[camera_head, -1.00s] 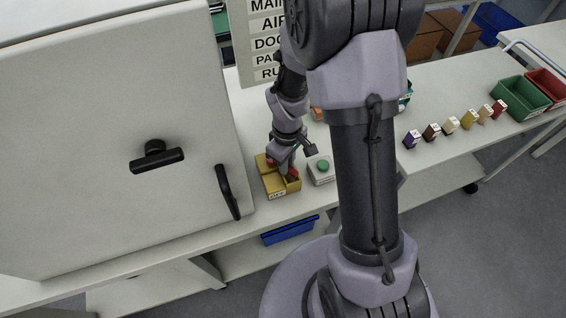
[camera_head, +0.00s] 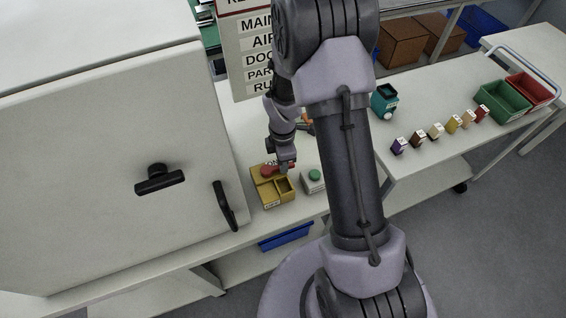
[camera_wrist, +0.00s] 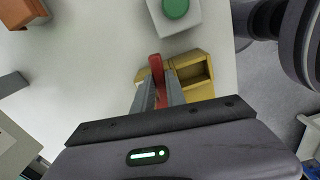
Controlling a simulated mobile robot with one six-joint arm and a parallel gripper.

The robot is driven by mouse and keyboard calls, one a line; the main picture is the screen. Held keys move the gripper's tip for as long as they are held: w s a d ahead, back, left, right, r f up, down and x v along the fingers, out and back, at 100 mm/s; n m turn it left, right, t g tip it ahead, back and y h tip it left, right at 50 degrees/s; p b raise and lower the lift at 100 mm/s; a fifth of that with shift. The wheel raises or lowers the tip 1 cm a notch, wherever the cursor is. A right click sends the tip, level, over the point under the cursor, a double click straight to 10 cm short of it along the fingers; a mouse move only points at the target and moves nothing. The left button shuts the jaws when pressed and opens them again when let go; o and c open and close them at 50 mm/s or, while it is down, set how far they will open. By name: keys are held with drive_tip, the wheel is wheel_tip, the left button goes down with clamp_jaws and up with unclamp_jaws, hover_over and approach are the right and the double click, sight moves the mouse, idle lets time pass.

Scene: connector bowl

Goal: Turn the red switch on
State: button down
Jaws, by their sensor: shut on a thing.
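The red switch is a red lever (camera_head: 268,171) on a yellow box (camera_head: 266,196) on the bench, right of the big pale cabinet. It sits at the box's far end; a lettered label shows on the front face. In the wrist view the red lever (camera_wrist: 156,68) stands between the grey fingers of my gripper (camera_wrist: 158,94), with the yellow box (camera_wrist: 197,88) and its open recess to the right. My gripper (camera_head: 283,168) is shut on the lever at the far side of the box. The fingertips are small and partly hidden in the head view.
A grey box with a green button (camera_head: 314,176) stands just right of the yellow box. The cabinet (camera_head: 110,130) with black handles (camera_head: 226,205) is close on the left. Small labelled blocks (camera_head: 436,131) and green and red bins (camera_head: 503,101) are farther right.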

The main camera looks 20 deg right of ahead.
drive_tip(key=shift+w+n, duration=0.35)
drive_tip(key=shift+n, duration=0.45)
drive_tip(key=shift+p, duration=0.3)
drive_tip(key=c, duration=1.4)
unclamp_jaws()
drive_tip(key=shift+o, duration=0.2)
drive_tip(key=shift+r, duration=0.15)
wheel_tip(320, 180, up, 17)
drive_tip(key=p, duration=0.4)
drive_tip(key=shift+p, duration=0.4)
drive_tip(key=shift+r, duration=0.1)
